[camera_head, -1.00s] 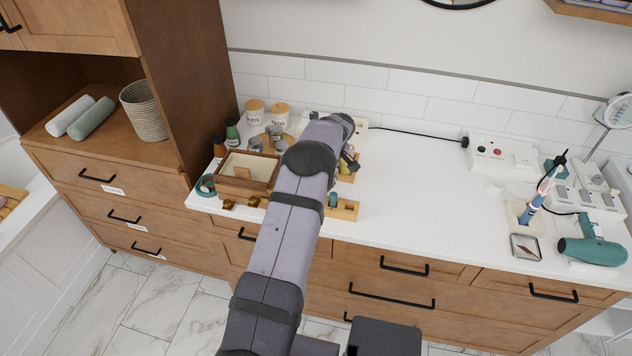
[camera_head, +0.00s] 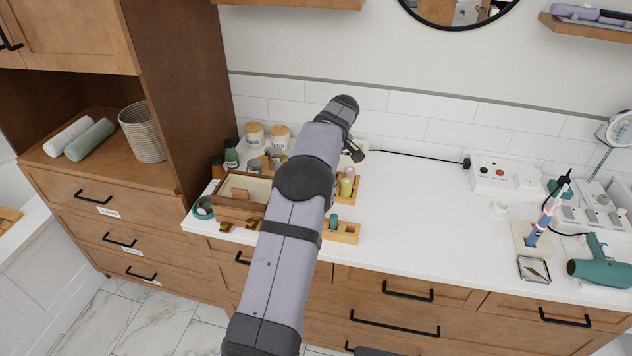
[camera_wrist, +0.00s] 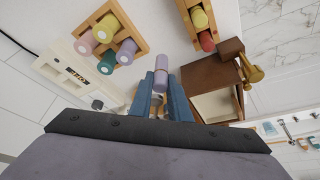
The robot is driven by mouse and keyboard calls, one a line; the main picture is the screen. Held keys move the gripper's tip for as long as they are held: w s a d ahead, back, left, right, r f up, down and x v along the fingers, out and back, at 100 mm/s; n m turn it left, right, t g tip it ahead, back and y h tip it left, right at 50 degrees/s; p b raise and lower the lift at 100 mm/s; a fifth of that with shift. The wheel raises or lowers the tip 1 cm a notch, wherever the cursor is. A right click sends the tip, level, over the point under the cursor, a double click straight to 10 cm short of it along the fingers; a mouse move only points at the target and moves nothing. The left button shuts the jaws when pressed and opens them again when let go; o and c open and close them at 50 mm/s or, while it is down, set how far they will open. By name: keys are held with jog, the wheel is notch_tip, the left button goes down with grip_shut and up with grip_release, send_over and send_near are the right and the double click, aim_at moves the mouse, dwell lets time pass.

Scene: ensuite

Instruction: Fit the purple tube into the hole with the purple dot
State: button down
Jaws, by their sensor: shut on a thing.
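In the wrist view my gripper (camera_wrist: 161,82) is shut on a light purple tube (camera_wrist: 161,63), which sticks out beyond the fingertips, apart from the racks. A wooden rack (camera_wrist: 131,24) at upper left holds a yellow tube (camera_wrist: 105,27), a pink tube (camera_wrist: 84,43), a teal tube (camera_wrist: 106,63) and a blue-purple tube (camera_wrist: 127,50). In the head view my arm hides the held tube.
A brown open box (camera_head: 232,206) stands on the white counter (camera_head: 420,215), left of my arm; it also shows near my fingers in the wrist view (camera_wrist: 205,75). A wall-side socket box (camera_head: 493,178) stands at the back right. The middle-right counter is mostly clear.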

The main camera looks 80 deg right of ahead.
jog(key=shift+s+d+r, duration=0.1)
jog(key=shift+s+r, duration=0.35)
jog(key=shift+r, duration=0.05)
jog(key=s+a+r+m+p, duration=0.1)
jog(key=s+a+r, duration=0.1)
jog(key=s+r, duration=0.45)
jog(key=s+a+f+m+g+h, duration=0.1)
jog(key=s+a+f+m+g, duration=0.1)
jog(key=s+a+f+m, duration=0.2)
jog(key=shift+s+a+f+m+g+h, duration=0.35)
jog(key=shift+a+f+m, duration=0.8)
jog(key=shift+m, duration=0.65)
